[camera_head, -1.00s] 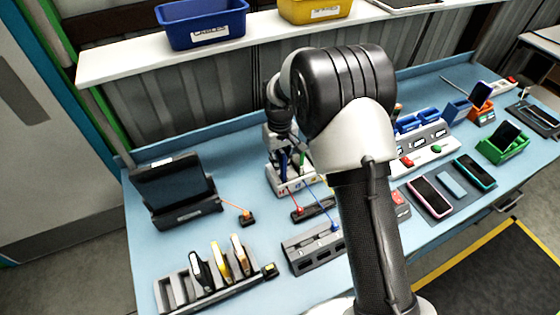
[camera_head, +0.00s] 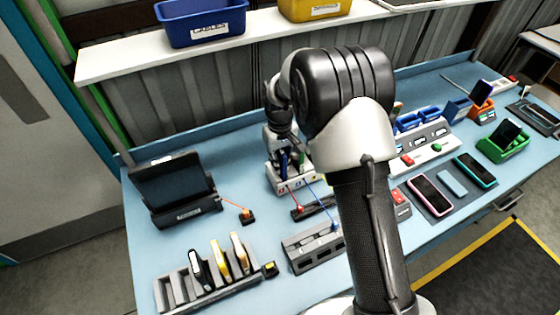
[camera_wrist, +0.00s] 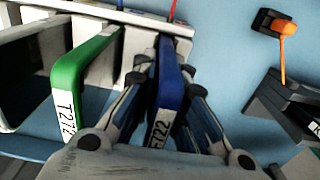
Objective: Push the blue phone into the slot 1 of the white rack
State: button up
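The white rack (camera_head: 291,188) stands in the middle of the blue table, in front of the back wall. It fills the upper left of the wrist view (camera_wrist: 110,12). The blue phone (camera_wrist: 170,88) stands on edge in the wrist view with a white label on its near end. My gripper (camera_wrist: 166,75) has a finger on each side of the phone and looks closed on it. A green phone (camera_wrist: 78,72) stands in the rack to the left. In the head view my arm hides part of the rack, and the slot depth of the blue phone cannot be told.
A grey multi-slot holder (camera_head: 215,287) with several upright phones is at the front left. A dark tablet (camera_head: 172,185) stands at the left. A grey block (camera_head: 312,251) lies before the rack. Red and blue cables run from the rack. A control panel (camera_head: 424,148) is at the right.

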jog(key=o, duration=0.5)
jog(key=shift+o, duration=0.3)
jog(key=o, duration=0.3)
jog(key=shift+r, duration=0.15)
jog(key=shift+r+p, duration=2.35)
jog(key=shift+r, duration=1.05)
